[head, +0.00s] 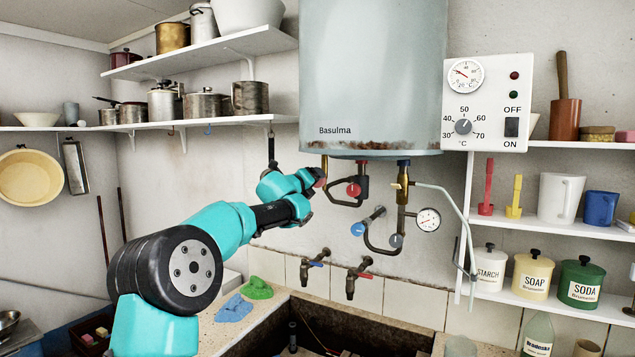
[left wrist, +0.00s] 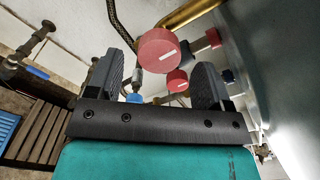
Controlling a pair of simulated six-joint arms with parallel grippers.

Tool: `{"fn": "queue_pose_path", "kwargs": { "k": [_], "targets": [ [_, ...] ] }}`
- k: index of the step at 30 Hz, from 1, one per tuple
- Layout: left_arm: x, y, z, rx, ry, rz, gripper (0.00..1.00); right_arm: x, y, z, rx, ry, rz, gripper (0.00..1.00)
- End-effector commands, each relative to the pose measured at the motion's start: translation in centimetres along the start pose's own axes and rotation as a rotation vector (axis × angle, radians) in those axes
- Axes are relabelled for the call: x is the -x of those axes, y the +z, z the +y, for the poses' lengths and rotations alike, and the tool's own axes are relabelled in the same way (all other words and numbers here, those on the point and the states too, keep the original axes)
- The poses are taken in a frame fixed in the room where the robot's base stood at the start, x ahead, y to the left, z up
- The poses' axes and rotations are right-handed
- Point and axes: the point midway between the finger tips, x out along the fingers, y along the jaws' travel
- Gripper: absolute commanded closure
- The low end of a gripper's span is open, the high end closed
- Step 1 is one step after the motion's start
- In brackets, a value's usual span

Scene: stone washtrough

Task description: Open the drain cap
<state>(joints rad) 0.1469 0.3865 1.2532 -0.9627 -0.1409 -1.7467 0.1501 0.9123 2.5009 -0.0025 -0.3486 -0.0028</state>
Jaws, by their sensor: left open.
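A red round cap (left wrist: 158,50) with a white mark sits at the end of a brass pipe (left wrist: 190,14) under the boiler; I take it to be the drain cap. In the head view a red cap (head: 320,178) shows at the gripper's tip, partly hidden by it. My left gripper (head: 308,181) is up under the boiler's left side. In the left wrist view its dark fingers (left wrist: 160,76) are open and apart, with the red cap ahead between them. Contact cannot be told. My right gripper is in neither view.
The boiler (head: 372,80) hangs above. A red valve knob (head: 353,189), a blue knob (head: 357,229) and a gauge (head: 428,219) are close to the right. Two taps (head: 352,278) stand over the stone trough (head: 262,331). The left shelf (head: 220,121) holds pots.

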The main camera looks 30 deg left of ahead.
Motion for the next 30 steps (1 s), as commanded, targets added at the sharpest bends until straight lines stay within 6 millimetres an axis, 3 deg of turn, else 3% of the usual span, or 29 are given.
{"fn": "queue_pose_path", "kwargs": {
  "k": [3, 15, 28, 30],
  "targets": [
    [-1.4, -0.2, 0.1, -0.001, 0.002, 0.001, 0.26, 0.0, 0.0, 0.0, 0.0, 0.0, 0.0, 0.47],
    [-3.8, 0.0, 0.1, 0.0, 0.001, 0.0, 0.26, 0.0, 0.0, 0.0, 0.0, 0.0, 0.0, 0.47],
    [-4.2, -0.1, 0.1, 0.0, 0.001, 0.0, 0.26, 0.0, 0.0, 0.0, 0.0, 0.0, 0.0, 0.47],
    [-4.2, -0.1, 0.1, 0.0, 0.001, 0.0, 0.32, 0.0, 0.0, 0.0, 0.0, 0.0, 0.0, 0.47]
  ]
}}
